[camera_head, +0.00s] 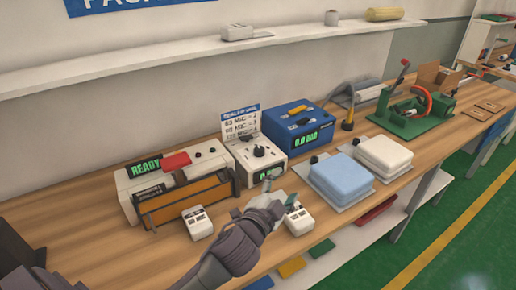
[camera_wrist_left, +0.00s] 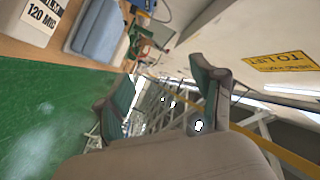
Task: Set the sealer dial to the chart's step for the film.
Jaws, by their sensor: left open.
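The white dial box (camera_head: 262,162) stands on the bench with a black dial (camera_head: 259,151) on top and a green display in front. The dial's setting is too small to read. The chart (camera_head: 240,123) stands upright behind it with lines of MIC values, only partly legible. My left gripper (camera_head: 283,193) is open and empty in front of the dial box, apart from the dial. Its two spread fingers (camera_wrist_left: 160,88) show in the left wrist view. A label reading "120 MIC" (camera_wrist_left: 42,12) shows at that view's top left. My right gripper is not in view.
The sealer (camera_head: 150,175) with a READY display stands left. A blue pump box (camera_head: 297,128) reads 0.0 BAR. A light blue pack (camera_head: 342,176) and a white pack (camera_head: 383,156) lie right. Small white boxes (camera_head: 198,222) and (camera_head: 298,221) sit near the front edge.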

